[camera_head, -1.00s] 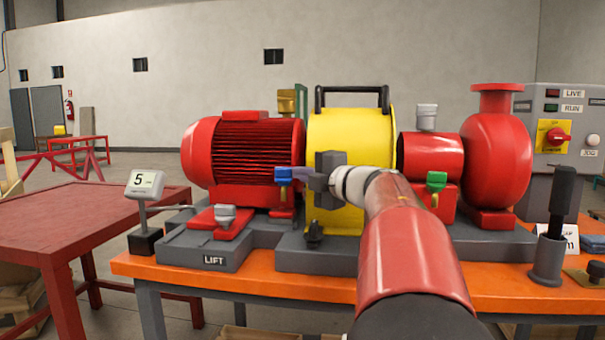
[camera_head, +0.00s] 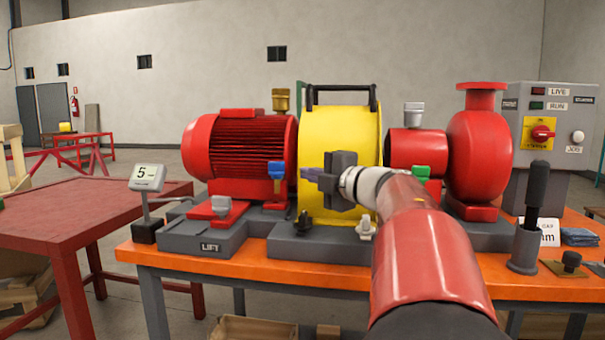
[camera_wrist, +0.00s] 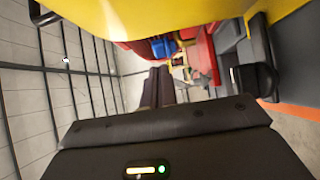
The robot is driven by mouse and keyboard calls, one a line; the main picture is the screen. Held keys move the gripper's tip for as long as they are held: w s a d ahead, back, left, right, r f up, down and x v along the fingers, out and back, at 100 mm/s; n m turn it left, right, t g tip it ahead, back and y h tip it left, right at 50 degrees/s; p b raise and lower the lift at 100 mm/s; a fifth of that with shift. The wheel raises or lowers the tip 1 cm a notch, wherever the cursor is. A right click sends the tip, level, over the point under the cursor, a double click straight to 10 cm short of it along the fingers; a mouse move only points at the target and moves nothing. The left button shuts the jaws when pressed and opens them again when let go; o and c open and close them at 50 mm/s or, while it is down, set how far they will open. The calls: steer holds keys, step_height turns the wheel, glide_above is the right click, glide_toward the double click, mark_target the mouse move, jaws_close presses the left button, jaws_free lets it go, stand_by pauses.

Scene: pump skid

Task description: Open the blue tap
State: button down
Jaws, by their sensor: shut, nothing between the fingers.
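The blue tap (camera_head: 276,169) sits low at the right end of the red motor, left of the yellow guard. Its handle looks like a short blue block above a stem. My gripper (camera_head: 304,173) is in front of the yellow guard, with its fingers pointing left toward the tap. The fingers are shut and empty, and a small gap shows between their tips and the blue tap. In the wrist view the blue tap (camera_wrist: 163,47) shows beyond the dark fingers (camera_wrist: 160,84). I cannot tell from these frames which way the handle is turned.
The yellow guard (camera_head: 340,130) stands close behind my gripper. A green tap (camera_head: 421,172) is right of it, partly behind my arm. A grey-capped red block (camera_head: 221,208) and a "5" display (camera_head: 147,178) are at left. A black lever (camera_head: 533,200) stands at right.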

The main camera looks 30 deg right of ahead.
steer(key=s+d, duration=0.2)
steer(key=s, duration=0.3)
steer(key=shift+s+d, duration=0.35)
steer(key=shift+s, duration=0.05)
steer(key=shift+r, duration=0.1)
